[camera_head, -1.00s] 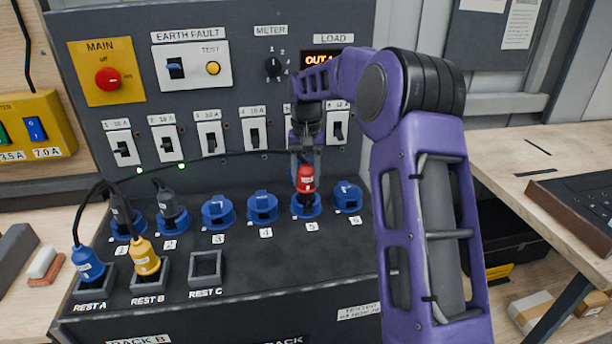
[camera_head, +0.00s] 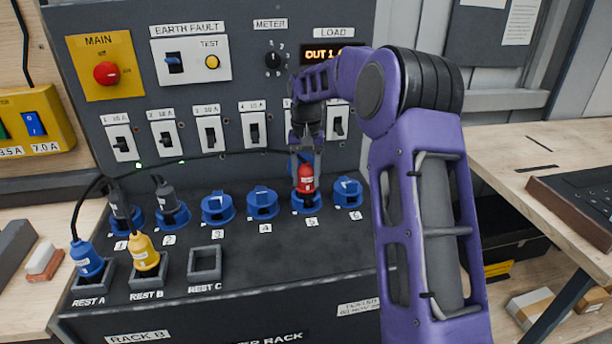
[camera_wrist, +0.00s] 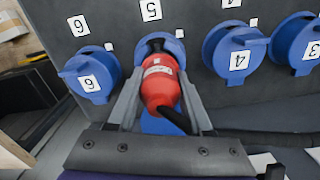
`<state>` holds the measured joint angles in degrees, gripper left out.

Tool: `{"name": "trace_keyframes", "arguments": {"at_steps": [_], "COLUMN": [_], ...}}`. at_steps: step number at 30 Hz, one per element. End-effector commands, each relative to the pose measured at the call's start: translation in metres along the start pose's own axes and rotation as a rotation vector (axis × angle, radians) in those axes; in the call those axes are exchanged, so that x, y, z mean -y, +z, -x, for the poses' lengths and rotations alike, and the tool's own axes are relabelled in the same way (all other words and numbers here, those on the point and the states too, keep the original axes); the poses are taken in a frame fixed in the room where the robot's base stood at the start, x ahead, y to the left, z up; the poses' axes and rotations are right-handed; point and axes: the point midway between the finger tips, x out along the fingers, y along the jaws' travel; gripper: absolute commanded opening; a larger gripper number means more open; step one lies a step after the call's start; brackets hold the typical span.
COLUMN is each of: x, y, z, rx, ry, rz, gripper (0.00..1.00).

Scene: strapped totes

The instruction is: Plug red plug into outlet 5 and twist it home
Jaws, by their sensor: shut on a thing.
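The red plug (camera_head: 305,180) stands upright at blue outlet 5 (camera_head: 306,207), its lower end at the outlet's mouth. I cannot tell how deep it sits or how far it is turned. My gripper (camera_head: 304,163) is above the outlet, shut on the red plug. In the wrist view the gripper's two fingers (camera_wrist: 159,88) flank the red plug (camera_wrist: 160,72), and its black cable end points toward the camera. Part of outlet 5 (camera_wrist: 176,47) shows behind the plug, with the label 5 beyond it.
Outlets 4 (camera_head: 262,205) and 6 (camera_head: 347,193) are close on either side, lids closed. Dark plugs stand in outlets 1 and 2. A blue plug (camera_head: 88,258) and a yellow plug (camera_head: 145,253) occupy REST A and REST B. REST C (camera_head: 205,263) is empty. A cable crosses behind.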

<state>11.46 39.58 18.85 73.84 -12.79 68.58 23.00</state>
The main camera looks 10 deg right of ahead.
Motion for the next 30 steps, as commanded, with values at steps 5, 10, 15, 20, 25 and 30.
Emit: {"name": "trace_keyframes", "arguments": {"at_steps": [5, 10, 15, 20, 25, 30], "x": [0.0, 0.0, 0.0, 0.0, 0.0, 0.001], "y": [0.0, 0.0, 0.0, 0.0, 0.0, 0.001], "z": [-0.003, -0.006, -0.008, -0.011, -0.013, -0.011], "rx": [0.0, 0.0, 0.0, 0.0, 0.0, 0.001], "ry": [0.0, 0.0, 0.0, 0.0, 0.0, 0.0], "rz": [0.0, 0.0, 0.0, 0.0, 0.0, -0.053], "gripper": [0.0, 0.0, 0.0, 0.0, 0.0, 0.0]}}
